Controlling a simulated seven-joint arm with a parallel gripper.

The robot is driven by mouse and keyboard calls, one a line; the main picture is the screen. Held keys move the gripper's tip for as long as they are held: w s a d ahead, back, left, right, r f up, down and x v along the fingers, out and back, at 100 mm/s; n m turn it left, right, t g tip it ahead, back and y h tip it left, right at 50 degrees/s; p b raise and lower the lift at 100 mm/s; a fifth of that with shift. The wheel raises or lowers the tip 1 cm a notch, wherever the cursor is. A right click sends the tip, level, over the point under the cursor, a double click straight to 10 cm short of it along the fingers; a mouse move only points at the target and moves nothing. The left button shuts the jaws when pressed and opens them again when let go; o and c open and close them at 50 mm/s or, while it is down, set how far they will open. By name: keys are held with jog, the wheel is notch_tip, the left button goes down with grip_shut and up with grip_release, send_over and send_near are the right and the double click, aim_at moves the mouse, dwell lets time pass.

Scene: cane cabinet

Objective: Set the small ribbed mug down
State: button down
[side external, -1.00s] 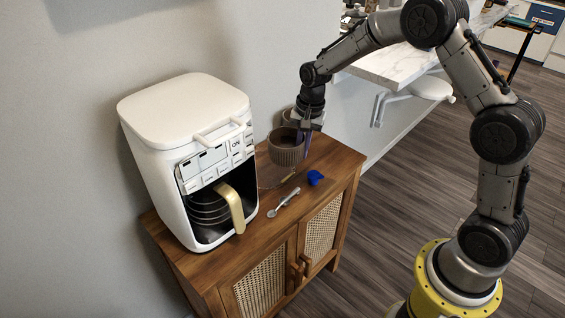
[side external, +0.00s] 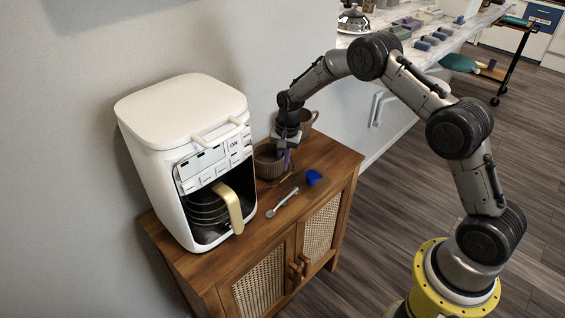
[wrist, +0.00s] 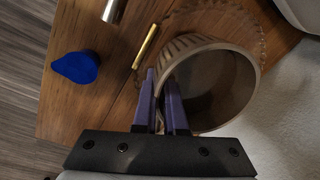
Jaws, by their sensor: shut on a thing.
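The small ribbed mug (side external: 266,163) is brown with a wide open mouth. It is at the back of the cane cabinet's wooden top (side external: 318,158), just right of the white machine. In the wrist view the mug (wrist: 222,88) shows its open mouth and ribbed wall. My gripper (side external: 284,156) is shut on the mug's near side; its purple fingers (wrist: 164,100) pinch the wall or handle, which they partly hide. The mug is low, at or very near the top; I cannot tell whether its base touches.
A white coffee machine or fryer (side external: 185,120) with a tan handle stands close left of the mug. A second brown mug (side external: 306,122) is behind my gripper. A blue object (side external: 313,177), a metal spoon-like tool (side external: 281,203) and a gold stick (wrist: 146,46) lie in front. A clear rim shows beside the mug.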

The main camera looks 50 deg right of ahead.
jog(key=shift+w, duration=0.15)
jog(key=c, duration=1.4)
grip_release()
jog(key=shift+f, duration=0.2)
jog(key=shift+o, duration=0.8)
